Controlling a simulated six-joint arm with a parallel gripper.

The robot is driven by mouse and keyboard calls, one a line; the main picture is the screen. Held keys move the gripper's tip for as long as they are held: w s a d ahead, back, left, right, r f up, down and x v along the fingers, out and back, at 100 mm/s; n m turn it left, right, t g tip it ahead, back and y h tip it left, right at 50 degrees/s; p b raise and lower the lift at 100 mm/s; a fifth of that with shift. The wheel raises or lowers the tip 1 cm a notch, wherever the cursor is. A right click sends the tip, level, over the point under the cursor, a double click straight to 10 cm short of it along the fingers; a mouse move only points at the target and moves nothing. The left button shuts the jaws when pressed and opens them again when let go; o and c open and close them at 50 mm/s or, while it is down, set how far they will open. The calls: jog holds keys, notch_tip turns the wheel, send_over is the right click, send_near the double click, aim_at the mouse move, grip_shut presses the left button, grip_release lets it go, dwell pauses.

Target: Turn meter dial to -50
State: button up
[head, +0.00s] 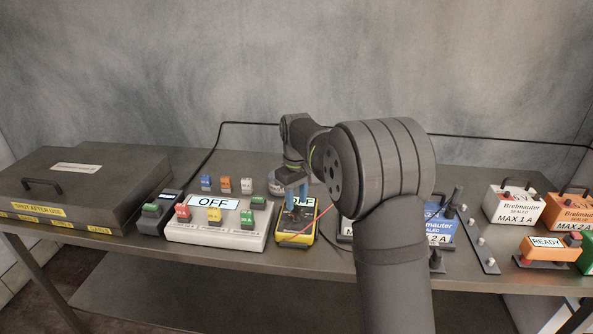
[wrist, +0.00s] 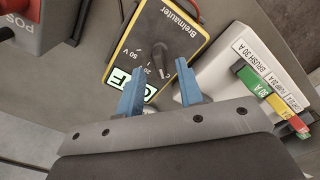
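The meter (head: 297,228) is a yellow-edged, black-faced box labelled Breimauter, lying on the bench. In the wrist view the meter (wrist: 180,25) shows a small dark dial (wrist: 159,54) with marks including 20 and 50 V printed beside it. I cannot tell for certain which mark the dial points to. A pale green display below the dial is partly covered by my fingers. My gripper (head: 292,196) points down over the meter. In the wrist view my gripper (wrist: 161,60) is open, with one blue fingertip on each side of the dial. I see nothing held; contact is unclear.
A red lead (head: 312,225) runs from the meter's right side. In the wrist view a fuse box (wrist: 235,60) stands close on the right. Labelled boxes stand farther right.

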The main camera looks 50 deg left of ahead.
aim_at(297, 205)
notch_tip(297, 205, up, 16)
dwell(0.3)
jog(key=shift+f, duration=0.1)
dwell(0.4)
notch_tip(297, 205, down, 17)
jog(key=shift+f, duration=0.2)
dwell(0.4)
jog(key=shift+r, duration=0.1)
